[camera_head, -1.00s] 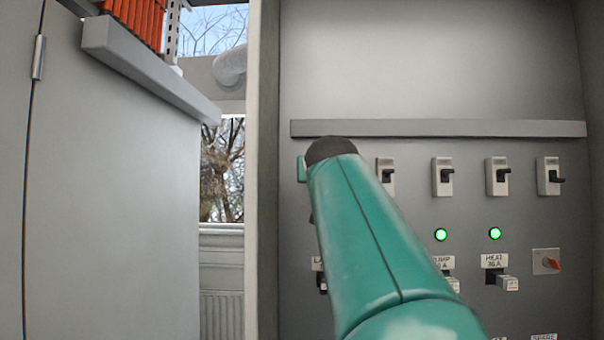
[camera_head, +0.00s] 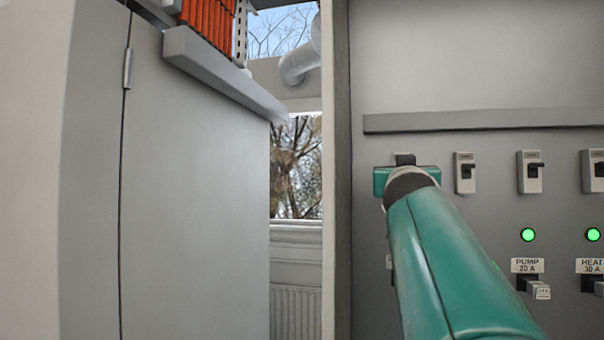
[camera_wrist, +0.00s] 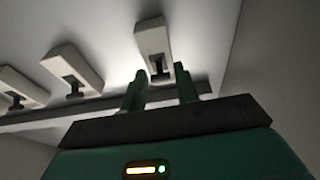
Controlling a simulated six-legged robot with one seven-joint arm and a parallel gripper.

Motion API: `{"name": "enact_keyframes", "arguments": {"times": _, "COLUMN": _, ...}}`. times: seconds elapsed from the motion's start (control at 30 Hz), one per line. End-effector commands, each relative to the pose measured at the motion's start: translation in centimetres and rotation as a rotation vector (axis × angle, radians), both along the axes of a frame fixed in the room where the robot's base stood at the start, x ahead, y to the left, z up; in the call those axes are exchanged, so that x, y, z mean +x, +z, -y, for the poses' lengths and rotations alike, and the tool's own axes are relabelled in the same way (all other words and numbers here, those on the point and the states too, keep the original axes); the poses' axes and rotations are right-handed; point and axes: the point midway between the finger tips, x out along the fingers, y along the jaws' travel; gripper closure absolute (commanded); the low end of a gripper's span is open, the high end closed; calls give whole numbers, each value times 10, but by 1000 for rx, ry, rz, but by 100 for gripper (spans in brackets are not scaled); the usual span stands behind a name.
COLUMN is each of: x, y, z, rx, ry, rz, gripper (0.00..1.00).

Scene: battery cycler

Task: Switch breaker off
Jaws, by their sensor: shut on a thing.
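A row of grey breakers with black levers is on the panel. The leftmost breaker (camera_head: 405,158) is mostly hidden behind my gripper (camera_head: 406,182) in the head view; only its dark top shows. In the wrist view my gripper (camera_wrist: 160,88) has its two green fingers on either side of the black lever of this breaker (camera_wrist: 153,40). The fingers are shut on that lever, though a gap shows between them from this angle. Whether the lever stands on or off I cannot tell.
Other breakers stand to the right, the nearest (camera_head: 465,172) close beside my gripper. A grey ledge (camera_head: 485,120) runs above the row. Green lamps (camera_head: 528,235) and labelled switches (camera_head: 533,286) sit below. A grey cabinet (camera_head: 195,190) stands at the left.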

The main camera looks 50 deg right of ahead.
Motion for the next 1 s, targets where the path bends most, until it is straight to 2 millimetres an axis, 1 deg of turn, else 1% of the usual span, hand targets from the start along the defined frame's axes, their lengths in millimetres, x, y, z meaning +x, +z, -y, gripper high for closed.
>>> {"name": "enact_keyframes", "arguments": {"times": 0.03, "x": -3, "y": 3, "z": 0, "rx": -11, "ry": -3, "rz": 7, "gripper": 92}}
{"name": "enact_keyframes", "arguments": {"times": 0.47, "x": -2, "y": 1, "z": -1, "rx": -18, "ry": 2, "rz": 11, "gripper": 92}}
{"name": "enact_keyframes", "arguments": {"times": 0.5, "x": -2, "y": 1, "z": -1, "rx": -18, "ry": 2, "rz": 11, "gripper": 64}}
{"name": "enact_keyframes", "arguments": {"times": 0.57, "x": -2, "y": 1, "z": -1, "rx": -17, "ry": 2, "rz": 10, "gripper": 52}}
{"name": "enact_keyframes", "arguments": {"times": 0.6, "x": -1, "y": 1, "z": -1, "rx": -17, "ry": 2, "rz": 10, "gripper": 50}}
{"name": "enact_keyframes", "arguments": {"times": 1.0, "x": 0, "y": -1, "z": 0, "rx": -14, "ry": 4, "rz": 7, "gripper": 50}}
